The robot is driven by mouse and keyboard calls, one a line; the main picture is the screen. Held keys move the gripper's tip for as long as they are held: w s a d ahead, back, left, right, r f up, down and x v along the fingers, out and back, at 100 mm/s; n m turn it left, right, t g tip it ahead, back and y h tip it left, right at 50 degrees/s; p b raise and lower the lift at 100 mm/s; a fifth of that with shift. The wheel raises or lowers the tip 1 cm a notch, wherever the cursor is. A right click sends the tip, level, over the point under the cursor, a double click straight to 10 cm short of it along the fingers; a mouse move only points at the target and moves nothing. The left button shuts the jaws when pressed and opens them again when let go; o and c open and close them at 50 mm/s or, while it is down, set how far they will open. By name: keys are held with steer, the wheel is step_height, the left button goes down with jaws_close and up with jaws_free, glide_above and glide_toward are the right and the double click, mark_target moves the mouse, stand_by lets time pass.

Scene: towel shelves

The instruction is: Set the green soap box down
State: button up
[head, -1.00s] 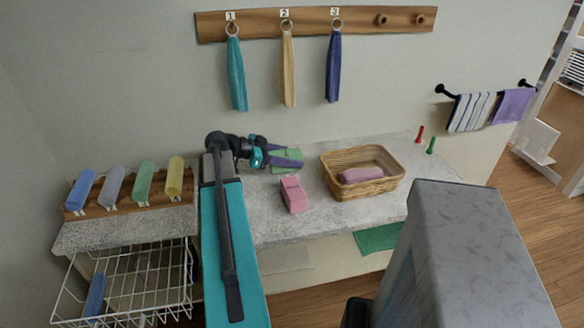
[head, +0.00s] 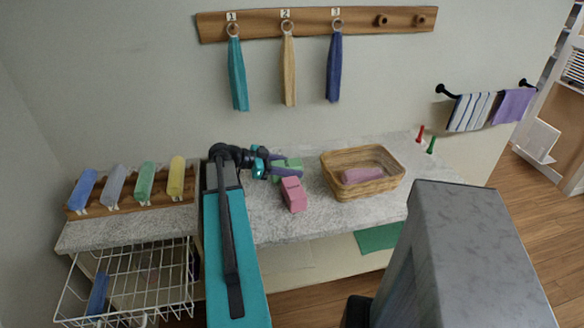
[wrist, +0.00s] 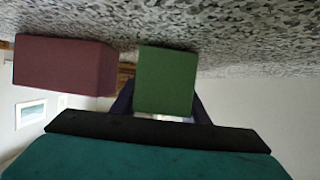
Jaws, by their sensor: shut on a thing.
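The green soap box (head: 292,163) is between the fingers of my gripper (head: 288,167), which is shut on it, at the back of the grey speckled counter (head: 330,214). In the wrist view the green box (wrist: 166,80) fills the space between the dark fingers, close to the counter surface (wrist: 215,40). Whether it touches the counter I cannot tell. A pink box (head: 293,195) stands on the counter just in front of it. The pink box (wrist: 62,65) shows beside it at left in the wrist view, with a small gap.
A wicker basket (head: 340,187) with a pink rolled towel (head: 362,175) stands to the right. A red (head: 420,134) and a green peg-like thing (head: 431,145) stand farther right. Rolled towels on a wooden rack (head: 73,213) and a white wire basket (head: 130,290) are at left.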

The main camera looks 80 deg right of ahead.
steer(key=shift+f, duration=0.15)
steer(key=o, duration=1.1)
steer(key=shift+r, duration=0.2)
steer(key=shift+w+a, duration=0.1)
steer(key=shift+w, duration=0.2)
steer(key=b+v, duration=0.3)
steer(key=v, duration=0.8)
steer(key=shift+w+r, duration=0.1)
steer(key=shift+r, duration=0.1)
